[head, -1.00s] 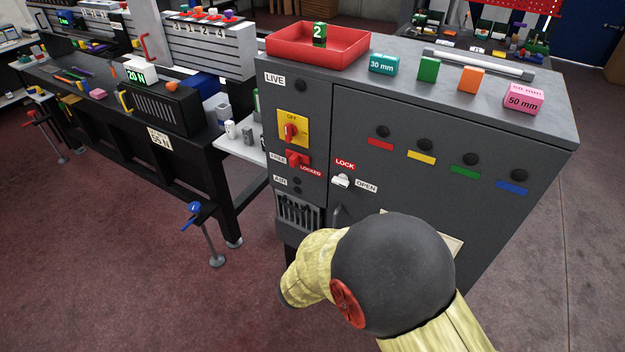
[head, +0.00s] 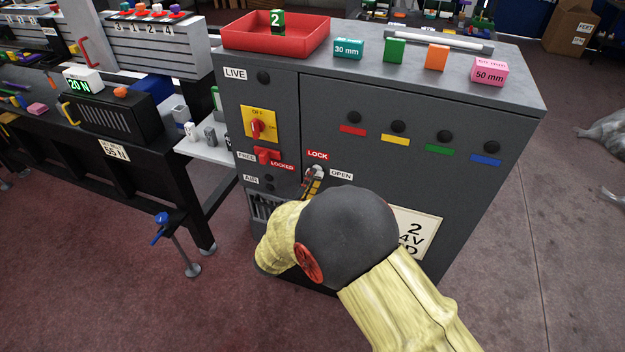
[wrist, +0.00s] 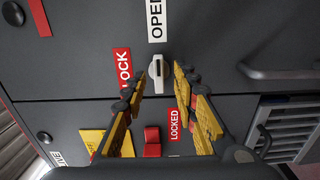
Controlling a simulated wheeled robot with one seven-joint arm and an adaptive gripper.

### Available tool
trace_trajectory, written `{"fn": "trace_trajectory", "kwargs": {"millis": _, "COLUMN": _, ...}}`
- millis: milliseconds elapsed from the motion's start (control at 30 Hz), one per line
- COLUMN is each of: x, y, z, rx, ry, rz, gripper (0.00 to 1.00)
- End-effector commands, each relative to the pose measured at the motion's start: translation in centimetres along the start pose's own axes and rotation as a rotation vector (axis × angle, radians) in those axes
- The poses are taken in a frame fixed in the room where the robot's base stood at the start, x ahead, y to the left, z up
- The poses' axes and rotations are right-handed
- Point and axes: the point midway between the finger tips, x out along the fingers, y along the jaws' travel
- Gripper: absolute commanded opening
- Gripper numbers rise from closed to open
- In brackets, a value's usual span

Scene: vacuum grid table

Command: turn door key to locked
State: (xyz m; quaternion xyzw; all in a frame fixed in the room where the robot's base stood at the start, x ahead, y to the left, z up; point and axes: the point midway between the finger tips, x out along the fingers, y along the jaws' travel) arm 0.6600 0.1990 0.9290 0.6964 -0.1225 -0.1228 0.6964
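The door key (head: 319,171) is a small pale key in the grey cabinet door, between the red LOCK label (head: 318,155) and the white OPEN label (head: 341,176). In the wrist view the key (wrist: 157,72) has its long side lined up toward the OPEN label (wrist: 156,18); the LOCK label (wrist: 123,70) is to its left. My gripper (wrist: 160,76) is open, with one yellow-and-black finger on each side of the key and gaps between. In the head view my gripper (head: 313,184) is just below the key, partly hidden by my arm.
A yellow switch plate with red knob (head: 257,125) and a red FREE/LOCKED switch (head: 265,156) sit left of the key. A door handle (wrist: 280,72) shows in the wrist view. A red tray (head: 276,36) and several blocks lie on the cabinet top.

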Motion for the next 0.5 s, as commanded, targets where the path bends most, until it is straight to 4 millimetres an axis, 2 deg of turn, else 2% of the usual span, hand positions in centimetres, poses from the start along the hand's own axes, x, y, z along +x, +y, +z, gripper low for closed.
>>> {"fn": "trace_trajectory", "kwargs": {"millis": 200, "x": 1.9, "y": 0.1, "z": 0.0, "rx": 0.001, "ry": -0.001, "rz": 0.001, "gripper": 0.29}}
{"fn": "trace_trajectory", "kwargs": {"millis": 500, "x": 2.0, "y": 0.1, "z": 0.0, "rx": 0.0, "ry": 0.0, "rz": 0.0, "gripper": 0.28}}
